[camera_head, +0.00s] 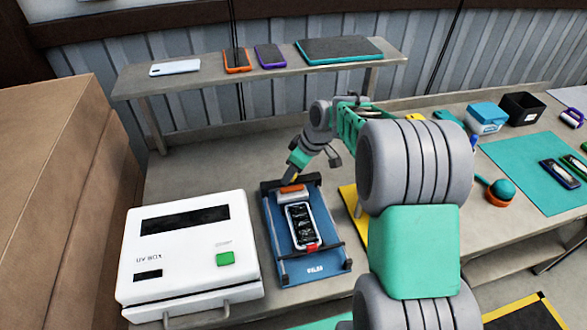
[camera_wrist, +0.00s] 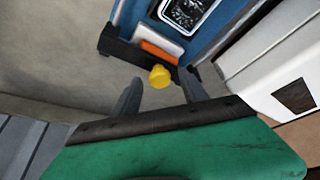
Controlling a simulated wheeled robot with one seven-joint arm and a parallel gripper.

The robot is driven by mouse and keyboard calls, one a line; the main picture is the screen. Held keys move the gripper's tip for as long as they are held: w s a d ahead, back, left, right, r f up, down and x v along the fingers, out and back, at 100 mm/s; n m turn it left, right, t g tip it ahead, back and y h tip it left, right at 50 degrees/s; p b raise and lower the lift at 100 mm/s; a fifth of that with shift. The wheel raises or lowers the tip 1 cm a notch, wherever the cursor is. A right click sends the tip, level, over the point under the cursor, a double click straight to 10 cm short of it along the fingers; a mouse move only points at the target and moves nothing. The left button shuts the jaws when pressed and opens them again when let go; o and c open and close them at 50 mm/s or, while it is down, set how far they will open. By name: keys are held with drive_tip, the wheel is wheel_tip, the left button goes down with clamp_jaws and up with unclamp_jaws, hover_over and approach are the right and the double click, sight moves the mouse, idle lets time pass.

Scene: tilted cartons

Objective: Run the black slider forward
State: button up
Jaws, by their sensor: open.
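A blue screen-laminating device (camera_head: 272,238) lies on the workbench. A black slider bar (camera_head: 267,184) crosses its far end, with a white and orange roller (camera_head: 291,192) beside it. In the wrist view the black bar (camera_wrist: 120,48) carries a yellow knob (camera_wrist: 160,76), and the orange roller (camera_wrist: 159,52) lies just beyond. A phone (camera_head: 300,226) lies on the blue bed. My gripper (camera_wrist: 158,78) is open, its two dark fingers on either side of the yellow knob; contact cannot be told. In the head view my gripper (camera_head: 290,178) is over the bar's far side.
A white UV box (camera_head: 190,245) stands close on the left of the device. A cardboard carton (camera_head: 60,160) is at far left. A shelf (camera_head: 220,85) with phones and a tablet runs behind. A teal mat (camera_head: 525,170) and small containers lie on the right.

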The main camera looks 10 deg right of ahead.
clamp_jaws()
idle(0.4)
idle(0.9)
